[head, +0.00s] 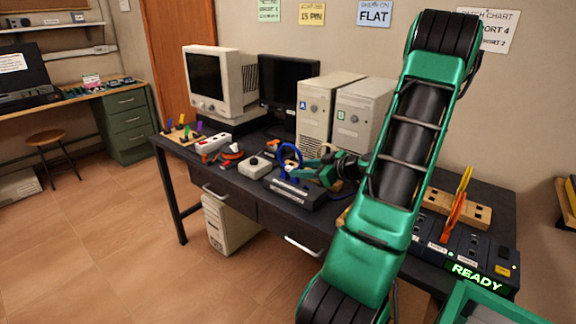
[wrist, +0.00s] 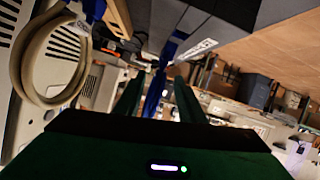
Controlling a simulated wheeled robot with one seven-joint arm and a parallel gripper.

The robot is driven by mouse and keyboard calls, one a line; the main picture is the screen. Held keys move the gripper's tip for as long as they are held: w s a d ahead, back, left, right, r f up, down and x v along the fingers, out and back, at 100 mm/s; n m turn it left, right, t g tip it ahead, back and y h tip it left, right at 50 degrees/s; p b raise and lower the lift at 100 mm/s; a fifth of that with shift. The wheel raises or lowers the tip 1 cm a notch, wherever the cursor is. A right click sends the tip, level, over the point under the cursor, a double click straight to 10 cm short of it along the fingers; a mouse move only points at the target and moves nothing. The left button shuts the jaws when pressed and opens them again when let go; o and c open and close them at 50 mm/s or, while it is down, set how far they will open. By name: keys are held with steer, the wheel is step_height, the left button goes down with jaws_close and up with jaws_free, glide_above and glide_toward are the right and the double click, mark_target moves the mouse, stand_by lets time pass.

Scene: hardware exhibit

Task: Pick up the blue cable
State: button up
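The blue cable (head: 291,152) stands up in a loop at the dark grey box (head: 296,192) on the long table. My gripper (head: 302,172) is low over this box, with its fingers pointing left toward the cable. In the wrist view, a strand of the blue cable (wrist: 154,94) runs between the two fingers of my gripper (wrist: 157,88). The fingers stand apart, with a gap showing on both sides of the strand. The cable's far ends are not clear.
A white knob box (head: 254,167) and a power strip (head: 213,143) lie to the left. Two beige computer towers (head: 318,105) stand behind. A beige cable loop (wrist: 22,75) shows in the wrist view. A wooden block (head: 470,210) with coloured pieces is at the right.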

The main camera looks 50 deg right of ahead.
mark_target(284, 174)
steer(key=shift+x, duration=2.55)
steer(key=shift+d+f, duration=0.1)
jaws_close()
steer(key=shift+d, duration=0.1)
